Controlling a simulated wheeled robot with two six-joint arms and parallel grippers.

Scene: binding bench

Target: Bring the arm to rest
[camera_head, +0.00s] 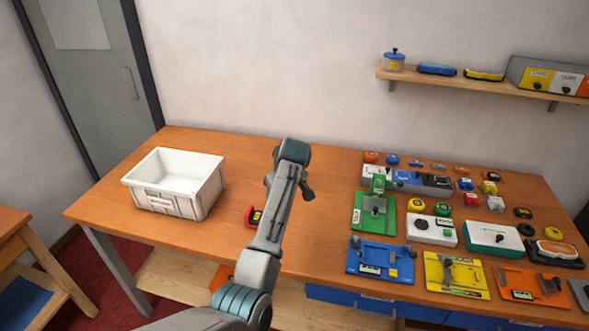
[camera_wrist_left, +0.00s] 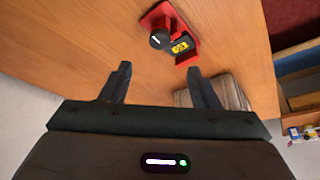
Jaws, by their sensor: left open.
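My left arm reaches up over the middle of the bench in the head view. Its gripper (camera_head: 308,190) is mostly hidden behind the arm there, with only a dark finger showing. In the left wrist view the gripper (camera_wrist_left: 160,76) has its two fingers spread apart with nothing between them. A red device (camera_head: 252,216) sits on the bench just left of my forearm, partly covered by it. The red device also shows beyond the fingertips in the left wrist view (camera_wrist_left: 160,17), with a black knob and a yellow-marked dark part. My right gripper is not seen.
A white crate (camera_head: 160,199) stands at the bench's left. Green, blue, yellow and orange devices crowd the right side, including a green one (camera_head: 361,216) and a blue one (camera_head: 356,266). A wall shelf (camera_head: 450,81) hangs above. Bare wood lies between crate and arm.

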